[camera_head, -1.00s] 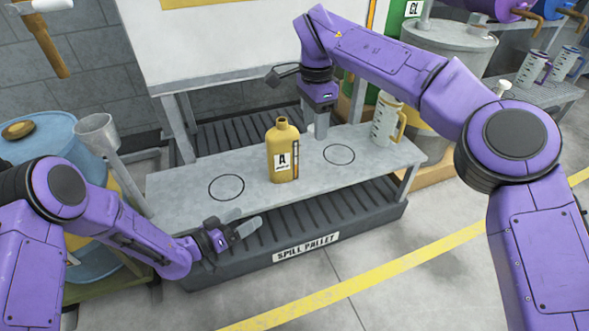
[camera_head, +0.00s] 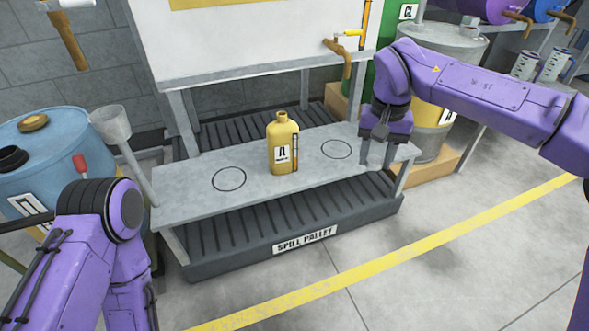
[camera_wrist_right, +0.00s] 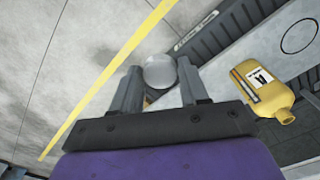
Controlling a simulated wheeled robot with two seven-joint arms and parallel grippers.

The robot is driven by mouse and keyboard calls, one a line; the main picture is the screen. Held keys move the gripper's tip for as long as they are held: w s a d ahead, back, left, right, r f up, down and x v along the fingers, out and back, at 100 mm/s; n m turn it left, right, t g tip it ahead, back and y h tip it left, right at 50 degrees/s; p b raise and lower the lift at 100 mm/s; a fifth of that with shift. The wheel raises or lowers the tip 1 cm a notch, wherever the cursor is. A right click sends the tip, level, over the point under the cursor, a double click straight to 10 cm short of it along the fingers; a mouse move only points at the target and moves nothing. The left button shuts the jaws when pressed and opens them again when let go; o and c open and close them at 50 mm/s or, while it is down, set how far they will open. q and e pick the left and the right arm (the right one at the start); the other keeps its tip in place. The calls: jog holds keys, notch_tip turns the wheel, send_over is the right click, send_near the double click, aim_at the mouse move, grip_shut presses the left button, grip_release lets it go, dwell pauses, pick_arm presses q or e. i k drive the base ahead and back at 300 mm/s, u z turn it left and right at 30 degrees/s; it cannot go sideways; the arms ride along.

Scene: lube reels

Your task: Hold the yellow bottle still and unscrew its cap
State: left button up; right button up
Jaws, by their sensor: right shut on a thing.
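The yellow bottle (camera_head: 283,148) stands upright on the grey bench between two drawn rings. Its neck shows yellow, with no separate cap that I can make out. It also shows at the right of the right wrist view (camera_wrist_right: 265,92), apart from the gripper. My right gripper (camera_head: 378,160) points down at the bench's right end, well clear of the bottle. In the right wrist view its fingers are shut on a pale round thing (camera_wrist_right: 160,72); I cannot tell if it is the bottle's cap. My left arm is at the lower left; its gripper is out of view.
The bench (camera_head: 190,205) stands over the dark spill pallet (camera_head: 235,250). A blue drum (camera_head: 45,150) and a grey funnel (camera_head: 111,125) are at the left. The floor in front is clear.

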aim_at(282, 134)
jog(key=k, duration=1.05)
jog(key=z, duration=0.7)
jog(key=i, duration=1.7)
jog(key=u, duration=0.6)
